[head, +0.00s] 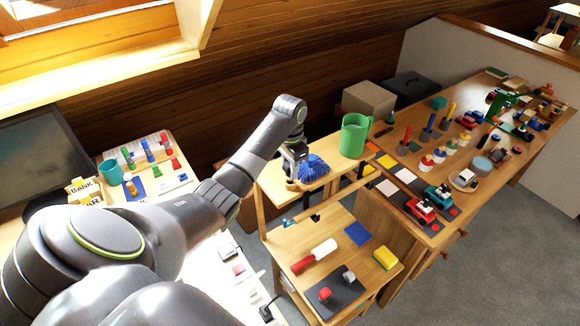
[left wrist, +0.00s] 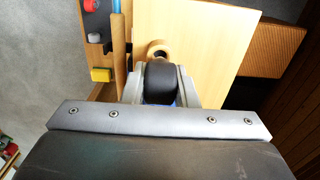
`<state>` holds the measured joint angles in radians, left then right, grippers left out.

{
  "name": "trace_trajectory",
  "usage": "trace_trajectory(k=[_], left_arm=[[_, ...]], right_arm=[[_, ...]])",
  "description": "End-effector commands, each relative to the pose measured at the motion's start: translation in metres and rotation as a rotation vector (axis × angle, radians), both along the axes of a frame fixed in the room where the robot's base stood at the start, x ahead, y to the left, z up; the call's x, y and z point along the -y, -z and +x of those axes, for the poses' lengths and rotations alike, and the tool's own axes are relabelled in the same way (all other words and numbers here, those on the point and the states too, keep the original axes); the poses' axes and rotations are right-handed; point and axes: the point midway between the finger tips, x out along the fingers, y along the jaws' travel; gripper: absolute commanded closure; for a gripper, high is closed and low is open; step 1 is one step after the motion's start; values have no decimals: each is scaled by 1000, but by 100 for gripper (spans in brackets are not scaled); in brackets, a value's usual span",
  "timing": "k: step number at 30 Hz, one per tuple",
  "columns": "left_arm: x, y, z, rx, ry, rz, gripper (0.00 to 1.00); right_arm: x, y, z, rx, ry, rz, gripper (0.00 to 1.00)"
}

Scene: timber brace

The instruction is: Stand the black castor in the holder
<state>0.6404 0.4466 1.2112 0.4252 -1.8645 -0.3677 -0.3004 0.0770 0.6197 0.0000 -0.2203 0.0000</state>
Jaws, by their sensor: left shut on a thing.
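My left gripper (head: 295,168) is over the upper shelf of a small wooden stand. In the left wrist view it (left wrist: 161,85) is shut on the black castor (left wrist: 160,82), a dark rounded piece between its two fingers. A tan wooden ring-shaped piece (left wrist: 156,48) shows just beyond the castor, on or over the pale shelf. I cannot tell whether the castor touches it, nor which thing is the holder. In the head view the castor is hidden by the gripper. My right gripper is not in view.
A blue ribbed piece (head: 313,167) is right beside the gripper, with a green mug (head: 354,136) to its right. The lower shelf (head: 311,235) carries a red-and-white roller, a blue square, a yellow block (head: 385,258) and a dark board (head: 337,298) with red and grey pieces.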

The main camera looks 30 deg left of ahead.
Motion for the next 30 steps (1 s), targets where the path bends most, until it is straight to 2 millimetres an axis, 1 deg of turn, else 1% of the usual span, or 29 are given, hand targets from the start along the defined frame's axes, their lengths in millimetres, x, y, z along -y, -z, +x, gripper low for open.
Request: trace_trajectory(k=[21, 30], left_arm=[[0, 17, 0, -1, 1, 0, 97], [0, 18, 0, -1, 0, 0, 97]], right_arm=[[2, 4, 0, 0, -1, -2, 52], [4, 3, 0, 1, -2, -4, 52]])
